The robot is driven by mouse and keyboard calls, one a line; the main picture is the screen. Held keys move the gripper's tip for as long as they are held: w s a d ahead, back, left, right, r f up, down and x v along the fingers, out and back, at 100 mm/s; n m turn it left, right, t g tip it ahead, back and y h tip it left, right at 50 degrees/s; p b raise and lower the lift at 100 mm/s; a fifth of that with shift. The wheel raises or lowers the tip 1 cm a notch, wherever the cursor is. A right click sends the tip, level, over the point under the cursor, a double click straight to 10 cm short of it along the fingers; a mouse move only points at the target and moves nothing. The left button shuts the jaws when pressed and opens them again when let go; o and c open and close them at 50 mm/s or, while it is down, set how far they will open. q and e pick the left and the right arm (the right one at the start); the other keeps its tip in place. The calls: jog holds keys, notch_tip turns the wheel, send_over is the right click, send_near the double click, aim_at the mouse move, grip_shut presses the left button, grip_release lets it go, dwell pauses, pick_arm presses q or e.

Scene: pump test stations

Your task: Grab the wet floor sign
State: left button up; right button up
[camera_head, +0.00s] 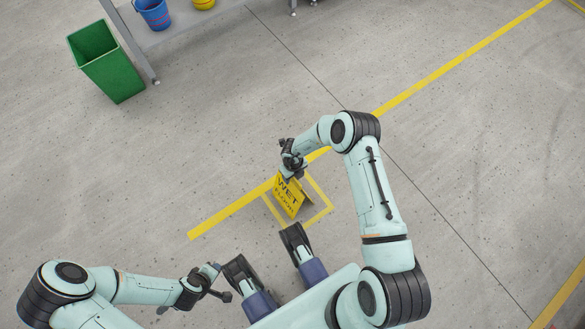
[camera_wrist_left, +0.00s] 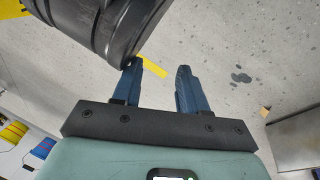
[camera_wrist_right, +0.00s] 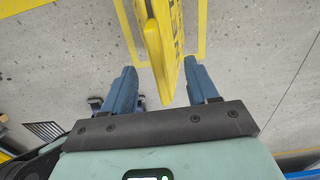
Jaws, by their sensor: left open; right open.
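The yellow wet floor sign (camera_head: 289,197) stands on the floor inside a yellow taped square in the head view. My right gripper (camera_head: 291,173) is at the top of the sign. In the right wrist view the sign's top edge (camera_wrist_right: 156,50) reaches between the two open fingers of my right gripper (camera_wrist_right: 163,88), with a visible gap to the left finger; the right finger is close to the sign. My left gripper (camera_head: 215,270) is open and empty, low at the left of the head view, and its fingers also show in the left wrist view (camera_wrist_left: 156,82).
A green bin (camera_head: 107,62) stands at the upper left, beside a grey table (camera_head: 190,28) with a blue bucket (camera_head: 153,13) and a yellow bucket (camera_head: 203,3). Yellow tape lines (camera_head: 450,65) cross the floor. The floor around the sign is clear.

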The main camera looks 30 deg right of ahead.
aim_at(293, 180)
notch_tip(293, 180, down, 5)
jog(key=shift+a+f+b, duration=0.1)
jog(key=shift+f+b, duration=0.05)
jog(key=shift+b, duration=0.8)
pick_arm(q)
jog(key=shift+g, duration=0.7)
jog(key=s+f, duration=0.3)
jog(key=shift+s+a, duration=0.25)
jog(key=shift+s, duration=0.1)
pick_arm(e)
grip_shut()
